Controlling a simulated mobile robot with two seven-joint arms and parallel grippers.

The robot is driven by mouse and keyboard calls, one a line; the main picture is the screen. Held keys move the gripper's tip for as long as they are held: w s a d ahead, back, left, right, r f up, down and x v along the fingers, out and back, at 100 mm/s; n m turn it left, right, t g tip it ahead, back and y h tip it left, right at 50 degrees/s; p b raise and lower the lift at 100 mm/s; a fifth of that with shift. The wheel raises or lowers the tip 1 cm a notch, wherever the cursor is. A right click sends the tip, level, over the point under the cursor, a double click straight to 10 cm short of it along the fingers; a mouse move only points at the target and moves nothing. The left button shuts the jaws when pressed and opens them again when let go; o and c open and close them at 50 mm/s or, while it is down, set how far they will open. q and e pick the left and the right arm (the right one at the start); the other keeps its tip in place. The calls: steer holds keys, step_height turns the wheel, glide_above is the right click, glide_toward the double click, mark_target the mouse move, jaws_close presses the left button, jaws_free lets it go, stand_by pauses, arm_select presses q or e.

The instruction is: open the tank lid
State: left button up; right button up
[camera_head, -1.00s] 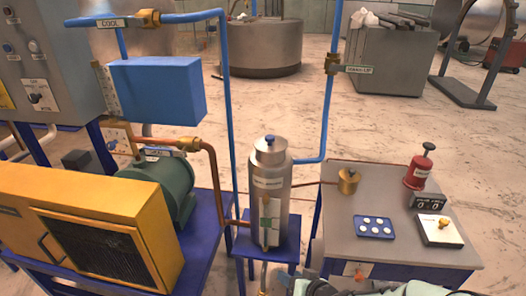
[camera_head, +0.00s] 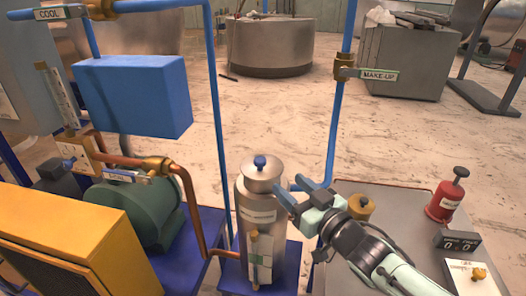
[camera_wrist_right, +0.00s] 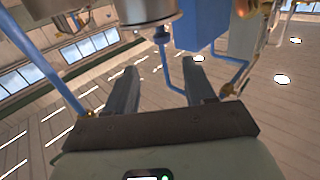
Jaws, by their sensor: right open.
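The tank is a silver upright cylinder (camera_head: 262,215) on a blue stand, left of centre at the bottom of the head view. Its round lid (camera_head: 262,178) is on top, with a blue knob (camera_head: 260,161) in the middle. My right gripper (camera_head: 288,192) is open and empty, just right of the tank's top and close to it. In the right wrist view, the gripper's fingers (camera_wrist_right: 160,88) are spread. A silver cylinder (camera_wrist_right: 148,10) with a blue knob (camera_wrist_right: 161,36) hangs upside down beyond them. My left gripper is not in view.
Blue pipes (camera_head: 338,120) rise on both sides of the tank. A grey table (camera_head: 385,200) at right holds a brass pot (camera_head: 360,206), a red plunger device (camera_head: 447,197) and a counter (camera_head: 456,242). A green motor (camera_head: 140,208) and yellow cabinet (camera_head: 70,240) stand left.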

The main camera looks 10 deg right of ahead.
mark_target(263, 163)
steer(key=b+x, duration=0.2)
steer(key=x, duration=0.9)
steer(key=shift+w+a+r+b, duration=0.1)
steer(key=shift+w+a+b, duration=0.05)
steer(key=shift+a+b, duration=0.2)
steer(key=shift+w+a, duration=0.2)
steer(key=shift+w, duration=0.3)
jaws_close()
